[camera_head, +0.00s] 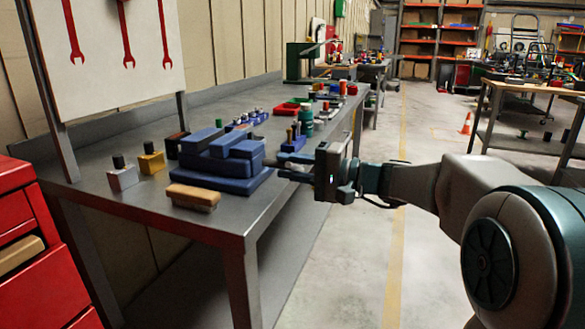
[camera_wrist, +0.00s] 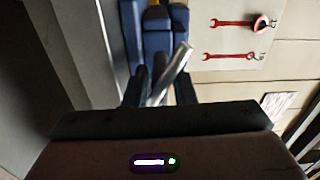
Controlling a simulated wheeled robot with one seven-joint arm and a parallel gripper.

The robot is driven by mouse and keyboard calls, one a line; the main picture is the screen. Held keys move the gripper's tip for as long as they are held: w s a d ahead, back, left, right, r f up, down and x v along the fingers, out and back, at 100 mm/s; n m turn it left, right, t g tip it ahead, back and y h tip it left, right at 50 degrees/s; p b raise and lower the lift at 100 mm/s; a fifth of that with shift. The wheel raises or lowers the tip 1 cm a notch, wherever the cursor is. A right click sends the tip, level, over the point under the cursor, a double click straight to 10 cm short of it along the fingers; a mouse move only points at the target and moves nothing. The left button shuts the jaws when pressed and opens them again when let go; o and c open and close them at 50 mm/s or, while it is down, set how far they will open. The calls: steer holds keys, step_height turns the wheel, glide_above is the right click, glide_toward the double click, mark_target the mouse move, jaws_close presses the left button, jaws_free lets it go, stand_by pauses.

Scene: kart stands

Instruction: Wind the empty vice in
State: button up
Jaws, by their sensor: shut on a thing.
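The blue vice (camera_head: 222,163) sits on the grey workbench near its front edge, at the left of the head view. It also shows at the top of the wrist view (camera_wrist: 131,35). My gripper (camera_head: 281,168) reaches in from the right at the vice's right end. In the wrist view my gripper (camera_wrist: 158,92) is shut on the vice handle (camera_wrist: 172,68), a slanted bare metal bar between the fingers. In the head view the handle is hidden by the gripper. The gap between the vice jaws is too small to judge.
On the bench (camera_head: 130,196), a wooden block (camera_head: 193,196) lies in front of the vice. Small blocks with dark tops (camera_head: 122,174) stand left, and a green bottle (camera_head: 306,122) and red tray (camera_head: 287,109) behind. A red drawer cabinet (camera_head: 30,250) stands front left.

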steer(key=o, duration=0.9)
steer(key=shift+s+a, duration=0.15)
steer(key=shift+d, duration=0.45)
steer(key=p+v, duration=0.2)
steer(key=v, duration=1.1)
steer(key=shift+s+p, duration=0.1)
steer(key=shift+p, duration=0.25)
